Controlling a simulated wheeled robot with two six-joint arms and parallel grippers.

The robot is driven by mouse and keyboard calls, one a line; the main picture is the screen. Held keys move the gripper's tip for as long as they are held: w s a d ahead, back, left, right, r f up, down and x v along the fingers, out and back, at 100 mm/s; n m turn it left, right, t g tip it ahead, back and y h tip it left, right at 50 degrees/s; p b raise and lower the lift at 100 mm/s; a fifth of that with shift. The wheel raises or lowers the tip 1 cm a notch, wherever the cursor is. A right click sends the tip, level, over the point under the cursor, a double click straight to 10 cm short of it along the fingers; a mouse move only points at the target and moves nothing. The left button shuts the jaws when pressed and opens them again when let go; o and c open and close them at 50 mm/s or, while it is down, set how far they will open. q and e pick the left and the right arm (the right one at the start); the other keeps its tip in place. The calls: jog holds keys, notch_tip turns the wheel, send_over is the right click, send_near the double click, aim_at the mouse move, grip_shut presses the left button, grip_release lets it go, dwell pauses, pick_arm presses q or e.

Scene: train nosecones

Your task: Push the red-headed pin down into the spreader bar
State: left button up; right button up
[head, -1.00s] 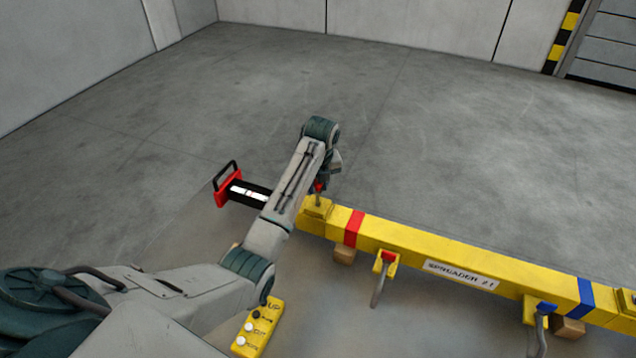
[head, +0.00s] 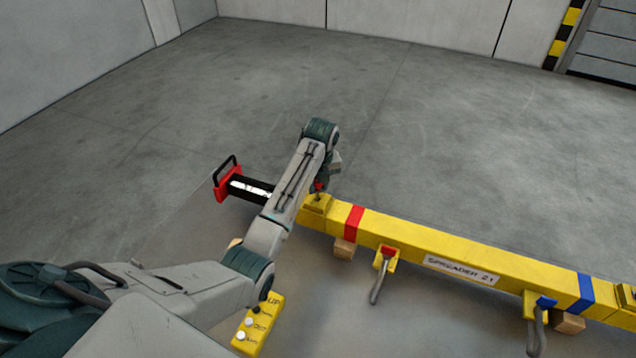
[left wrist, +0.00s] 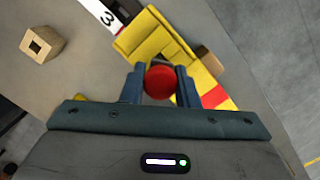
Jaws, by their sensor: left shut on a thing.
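The red-headed pin (left wrist: 160,82) sits between the two blue fingers of my left gripper (left wrist: 161,86) in the left wrist view. The gripper is shut on its head. In the head view the red head (head: 319,187) shows just below my wrist, with a piece of shank under it above the raised yellow block at the bar's left end. The yellow spreader bar (head: 400,240) runs from there to the right edge. It also shows in the left wrist view (left wrist: 205,85). The pin's lower end is hidden. My right gripper is out of view.
A black inner beam (head: 246,188) with a red end plate and handle (head: 226,180) extends left from the bar. A yellow control pendant (head: 259,325) lies below my forearm. Wooden blocks (head: 344,249) support the bar, and shackles (head: 379,277) hang from it. Open floor lies behind.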

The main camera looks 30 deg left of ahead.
pick_arm(q)
jog(key=shift+f, duration=0.75)
jog(key=shift+f+b, duration=0.35)
jog(key=shift+f, duration=0.55)
jog(key=o, duration=1.1)
jog(key=shift+o, duration=0.2)
jog(key=r+b, duration=0.1)
jog(key=r, duration=0.1)
jog(key=r+b, duration=0.1)
jog(key=r, duration=0.3)
jog(key=shift+s+d+r+b, duration=0.2)
jog(key=shift+d+r+b, duration=0.15)
jog(key=shift+r+b, duration=0.05)
notch_tip(320, 180, up, 3)
jog(key=shift+s+d+p, duration=0.1)
jog(key=shift+s+p, duration=0.05)
jog(key=shift+p, duration=0.9)
jog(key=shift+s+r+p, duration=0.15)
jog(key=shift+r+p, duration=0.3)
jog(key=shift+p, duration=0.05)
